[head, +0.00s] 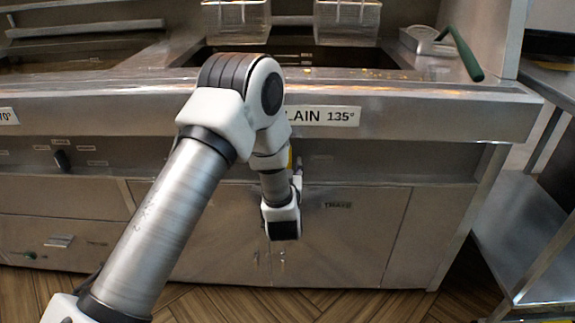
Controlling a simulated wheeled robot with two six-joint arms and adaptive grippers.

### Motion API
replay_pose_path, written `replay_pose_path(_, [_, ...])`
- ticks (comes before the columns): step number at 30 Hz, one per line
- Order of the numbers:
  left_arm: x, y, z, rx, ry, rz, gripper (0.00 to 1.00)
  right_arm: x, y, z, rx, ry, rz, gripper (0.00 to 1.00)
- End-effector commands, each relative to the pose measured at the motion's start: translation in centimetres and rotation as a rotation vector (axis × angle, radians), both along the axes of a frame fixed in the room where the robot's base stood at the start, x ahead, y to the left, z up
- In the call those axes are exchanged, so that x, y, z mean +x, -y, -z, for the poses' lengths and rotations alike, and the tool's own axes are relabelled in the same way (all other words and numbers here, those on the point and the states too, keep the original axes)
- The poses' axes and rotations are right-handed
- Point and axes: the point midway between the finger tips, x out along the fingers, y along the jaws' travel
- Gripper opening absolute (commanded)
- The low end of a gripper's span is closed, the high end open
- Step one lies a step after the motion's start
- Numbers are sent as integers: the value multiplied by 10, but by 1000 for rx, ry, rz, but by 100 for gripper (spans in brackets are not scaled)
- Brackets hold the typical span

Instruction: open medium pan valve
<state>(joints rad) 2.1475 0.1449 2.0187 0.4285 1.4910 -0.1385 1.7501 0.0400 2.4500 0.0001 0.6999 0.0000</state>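My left arm comes in from the lower left, bends at a raised elbow in front of the fryer and drops to its wrist (281,220) before the cabinet doors. The fingers of my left gripper are hidden behind the wrist, so I cannot see whether they are open or hold anything. A small yellow part (290,157) shows beside the forearm, below the "LAIN 135°" label; I cannot tell whether it is a valve handle. No valve is clearly identifiable as the medium pan valve. My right gripper is out of view.
The steel fryer front (420,115) spans the view. Two wire baskets (237,20) hang over the oil well, and a green-handled tool (462,55) lies at right. A black knob (61,160) is on the left panel. A steel shelf unit (535,240) stands at right.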

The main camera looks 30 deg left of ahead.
Motion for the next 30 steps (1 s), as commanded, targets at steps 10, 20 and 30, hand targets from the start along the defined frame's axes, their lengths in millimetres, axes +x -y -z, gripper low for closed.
replay_pose_path(10, [-63,40,0,4,-6,6,48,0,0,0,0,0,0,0])
replay_pose_path(20, [-100,62,0,1,-2,1,48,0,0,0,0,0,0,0])
replay_pose_path(30, [-100,61,0,0,-1,0,48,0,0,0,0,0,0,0])
